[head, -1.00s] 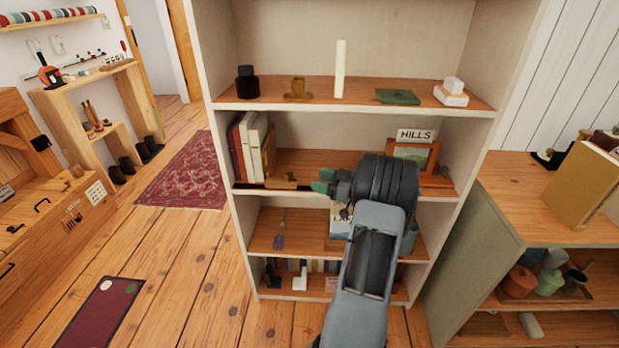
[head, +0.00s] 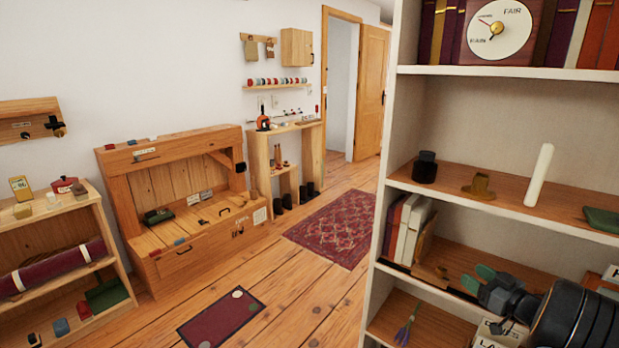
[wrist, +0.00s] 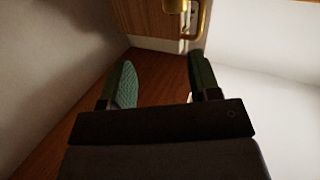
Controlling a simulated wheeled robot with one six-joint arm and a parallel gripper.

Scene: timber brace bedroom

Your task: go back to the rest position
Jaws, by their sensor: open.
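My gripper (head: 477,279) is at the lower right of the head view, in front of the second shelf of the white bookcase (head: 393,130). In the wrist view my gripper (wrist: 164,82) has its two green-padded fingers apart, with only brown wood between them. Nothing is held. Part of my arm runs off the right edge of the head view.
Upright books (head: 405,228) stand left of my gripper on the same shelf. A black jar (head: 425,167), a brass piece (head: 479,187) and a white candle-like stick (head: 539,175) stand on the shelf above. Open floor (head: 325,285) lies left of the bookcase, with a patterned rug (head: 335,227).

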